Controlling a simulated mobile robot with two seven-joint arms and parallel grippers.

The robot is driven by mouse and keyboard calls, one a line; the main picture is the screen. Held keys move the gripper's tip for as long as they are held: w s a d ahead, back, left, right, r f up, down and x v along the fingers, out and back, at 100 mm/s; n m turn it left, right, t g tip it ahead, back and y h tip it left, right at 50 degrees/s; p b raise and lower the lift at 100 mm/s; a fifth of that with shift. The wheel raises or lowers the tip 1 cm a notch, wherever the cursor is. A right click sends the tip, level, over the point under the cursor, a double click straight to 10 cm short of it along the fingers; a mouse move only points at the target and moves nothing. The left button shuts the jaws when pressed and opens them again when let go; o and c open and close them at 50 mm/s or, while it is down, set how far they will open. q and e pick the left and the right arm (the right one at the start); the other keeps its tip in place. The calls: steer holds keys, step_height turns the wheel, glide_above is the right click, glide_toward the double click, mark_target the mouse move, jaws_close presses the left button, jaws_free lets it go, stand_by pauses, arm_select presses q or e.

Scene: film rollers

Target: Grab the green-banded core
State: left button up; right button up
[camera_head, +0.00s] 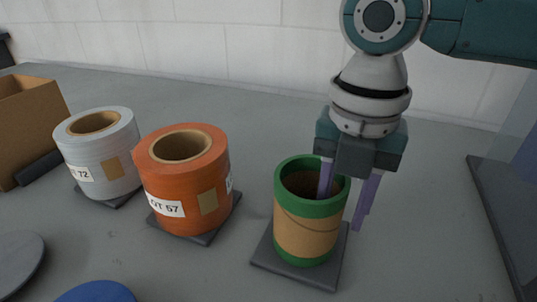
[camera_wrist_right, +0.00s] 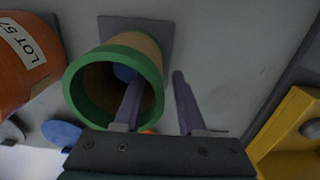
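The green-banded core (camera_head: 306,234) is a tan cardboard tube with green bands at its top and bottom. It stands upright on a dark square pad (camera_head: 292,268) right of the middle in the head view. In the right wrist view the core (camera_wrist_right: 147,50) shows its green rim and hollow inside. My right gripper (camera_head: 342,207) points down over the core's right wall with its purple fingers apart. One finger is inside the opening and the other is outside the wall; it also shows in the wrist view (camera_wrist_right: 158,80). My left gripper is not in view.
An orange roll (camera_head: 183,190) stands left of the core, and a grey roll (camera_head: 99,155) stands farther left. A cardboard box (camera_head: 30,128) is at the far left. A blue disc (camera_head: 96,293) and a grey disc (camera_head: 18,259) lie at the front left. A yellow object (camera_wrist_right: 292,135) shows in the wrist view.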

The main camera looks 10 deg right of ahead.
jaws_close()
stand_by(1.4)
